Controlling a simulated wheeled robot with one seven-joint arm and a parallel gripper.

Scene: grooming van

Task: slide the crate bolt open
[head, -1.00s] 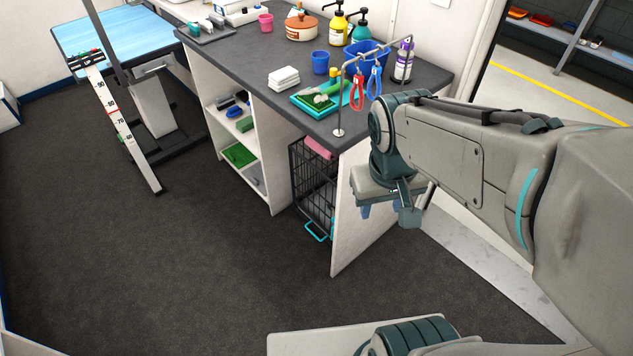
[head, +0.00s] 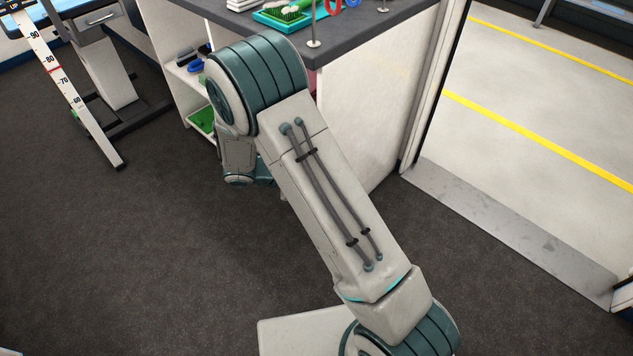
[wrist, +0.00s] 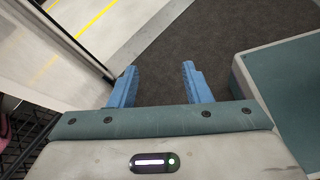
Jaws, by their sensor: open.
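The dark wire crate is hidden behind my arm in the head view. In the wrist view part of its dark bars (wrist: 24,146) shows at the lower left edge, beside the counter's pale end panel (wrist: 50,75). I cannot make out the bolt in either current view. My gripper (wrist: 160,84) shows in the wrist view with its two blue fingers wide apart. It is open and empty, over dark floor, with the crate behind and left of the fingers. In the head view my gripper is hidden by my arm.
The grey counter (head: 368,36) carries a green brush on a teal tray (head: 290,17). A grooming table leg with a white measuring strip (head: 68,85) stands at left. A metal door sill (head: 510,235) is at right. Dark floor (head: 130,250) is clear at left.

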